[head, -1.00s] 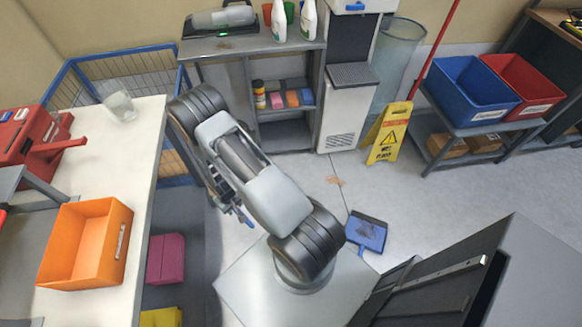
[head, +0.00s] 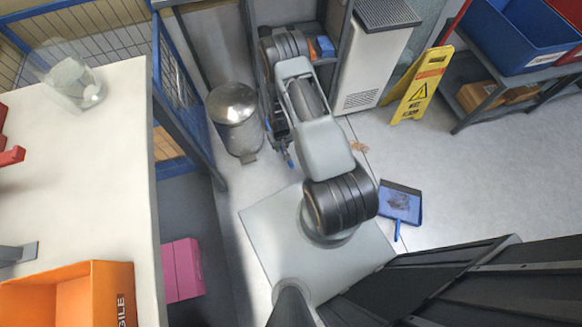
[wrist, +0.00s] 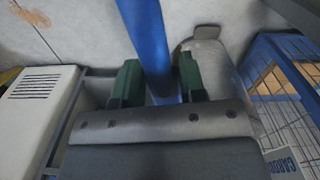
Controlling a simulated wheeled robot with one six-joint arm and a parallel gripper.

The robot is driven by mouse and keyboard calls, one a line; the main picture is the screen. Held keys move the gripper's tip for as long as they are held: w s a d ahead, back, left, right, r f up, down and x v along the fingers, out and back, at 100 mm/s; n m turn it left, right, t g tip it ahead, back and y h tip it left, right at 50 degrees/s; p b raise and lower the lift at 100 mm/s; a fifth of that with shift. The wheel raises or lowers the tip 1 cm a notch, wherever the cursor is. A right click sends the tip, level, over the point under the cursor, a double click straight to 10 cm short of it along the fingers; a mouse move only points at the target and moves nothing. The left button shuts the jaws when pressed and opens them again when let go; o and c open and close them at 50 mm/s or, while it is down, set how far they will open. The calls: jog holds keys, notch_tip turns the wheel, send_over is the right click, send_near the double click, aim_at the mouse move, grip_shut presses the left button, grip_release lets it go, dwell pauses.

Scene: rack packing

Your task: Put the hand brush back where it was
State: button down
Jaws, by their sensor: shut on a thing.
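The hand brush (wrist: 147,35) shows in the wrist view as a long blue bar between the two green fingers of my gripper (wrist: 160,85), which is shut on it. Its bristles cannot be made out. In the head view a small blue end of the brush (head: 290,160) shows below my gripper (head: 279,130), which is partly hidden by my arm. The brush is held above the floor, right of the steel bin. A blue dustpan (head: 400,203) with dark dirt on it lies on the floor, right of my arm's base.
A steel pedal bin (head: 234,112) stands close left of my gripper. A blue wire cage (head: 187,95), a white table (head: 120,180) and a white dispenser (head: 370,65) stand around. A yellow floor sign (head: 418,88) and brown dirt (head: 359,147) are to the right.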

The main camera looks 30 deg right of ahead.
jog(key=shift+m, duration=0.3)
jog(key=d+f+b, duration=0.1)
jog(key=f+b, duration=0.6)
jog(key=f, duration=0.3)
jog(key=d+f+b, duration=0.2)
jog(key=f+b, duration=0.5)
jog(key=f, duration=0.4)
jog(key=w+d+f+b, duration=0.1)
jog(key=d+f+b, duration=0.1)
jog(key=f+b, duration=0.6)
notch_tip(320, 180, down, 3)
jog(key=shift+d+f, duration=0.1)
jog(key=shift+d, duration=0.05)
jog(key=shift+f+b, duration=0.55)
jog(key=c, duration=0.6)
grip_release()
